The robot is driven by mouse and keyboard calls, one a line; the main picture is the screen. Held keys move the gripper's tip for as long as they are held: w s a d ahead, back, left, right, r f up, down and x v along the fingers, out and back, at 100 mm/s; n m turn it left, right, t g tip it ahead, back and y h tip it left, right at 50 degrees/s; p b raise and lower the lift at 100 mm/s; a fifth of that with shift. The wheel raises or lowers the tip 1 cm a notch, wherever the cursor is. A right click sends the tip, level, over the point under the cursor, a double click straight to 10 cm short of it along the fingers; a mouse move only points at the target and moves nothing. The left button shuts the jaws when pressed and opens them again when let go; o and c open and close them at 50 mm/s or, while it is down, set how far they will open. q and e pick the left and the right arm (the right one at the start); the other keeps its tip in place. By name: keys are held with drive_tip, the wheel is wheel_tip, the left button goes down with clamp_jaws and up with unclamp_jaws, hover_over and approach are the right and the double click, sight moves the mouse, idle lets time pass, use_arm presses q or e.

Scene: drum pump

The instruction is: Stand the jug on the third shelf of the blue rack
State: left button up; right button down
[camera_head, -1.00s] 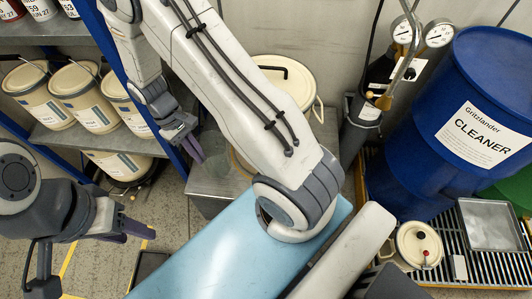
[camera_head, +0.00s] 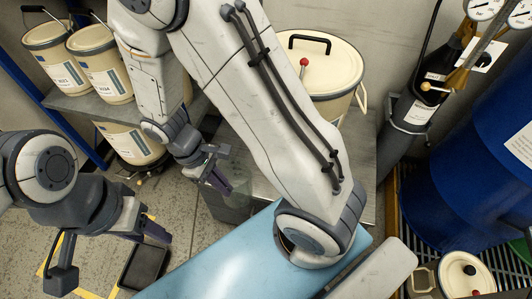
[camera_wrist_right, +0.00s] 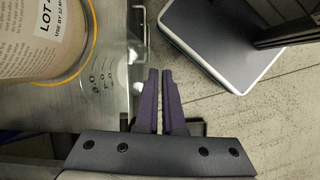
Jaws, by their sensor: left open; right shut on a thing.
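A clear jug with printed marks (camera_wrist_right: 106,82) shows in the right wrist view, partly see-through, next to a tin. My right gripper (camera_wrist_right: 161,95) is shut beside it, its purple fingers close together at the jug's handle side. In the head view this gripper (camera_head: 217,181) is low beside the grey bench, the jug hard to make out there. The blue rack (camera_head: 62,120) stands at the left, its grey shelf (camera_head: 90,104) carrying cream tins. Its other shelves are mostly out of view. My left gripper (camera_head: 140,228) is open and empty at the lower left.
A large cream pail (camera_head: 330,75) stands on the grey bench (camera_head: 362,165) behind my arm. The labelled tin (camera_wrist_right: 40,40) stands close to the jug. A blue drum (camera_head: 475,160) and a lidded pot (camera_head: 452,272) are at the right. A dark tray (camera_head: 143,267) lies on the floor.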

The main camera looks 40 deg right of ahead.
sight(239, 165)
drive_tip(key=w+d+f, duration=0.1)
drive_tip(key=w+d, duration=0.1)
drive_tip(key=w+d+f+b, duration=0.1)
drive_tip(key=w+d+f, duration=0.1)
drive_tip(key=d, duration=0.1)
drive_tip(key=w+d+f+b, duration=0.1)
drive_tip(key=w+d+f, duration=0.1)
drive_tip(key=shift+d, duration=0.3)
drive_tip(key=w+d+f, duration=0.1)
drive_tip(key=w+d+f+b, duration=0.1)
drive_tip(key=d, duration=0.1)
drive_tip(key=shift+w+f, duration=0.25)
drive_tip(key=shift+f, duration=0.1)
drive_tip(key=shift+f+b, duration=0.2)
drive_tip(key=shift+b, duration=0.1)
drive_tip(key=c, duration=1)
unclamp_jaws()
